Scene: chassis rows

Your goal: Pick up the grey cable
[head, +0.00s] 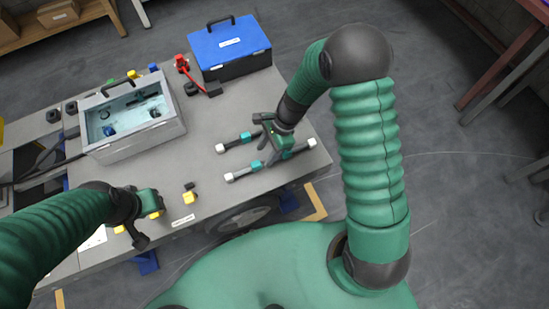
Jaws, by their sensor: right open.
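Two dark grey, cable-like pieces with white ends and teal bands lie on the right part of the grey workbench (215,115). The farther piece (233,143) ends just left of my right gripper. The nearer piece (246,172) runs toward the bench's right corner, partly hidden by that gripper. I cannot tell which one is the task's grey cable. My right gripper (267,138) is open, pointing down over the two pieces, with nothing visible in it. My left gripper (137,220) is over the bench's front edge, near yellow blocks; its jaw state is unclear.
An open grey box (140,143) with small parts inside stands at the left. The bench middle is clear.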

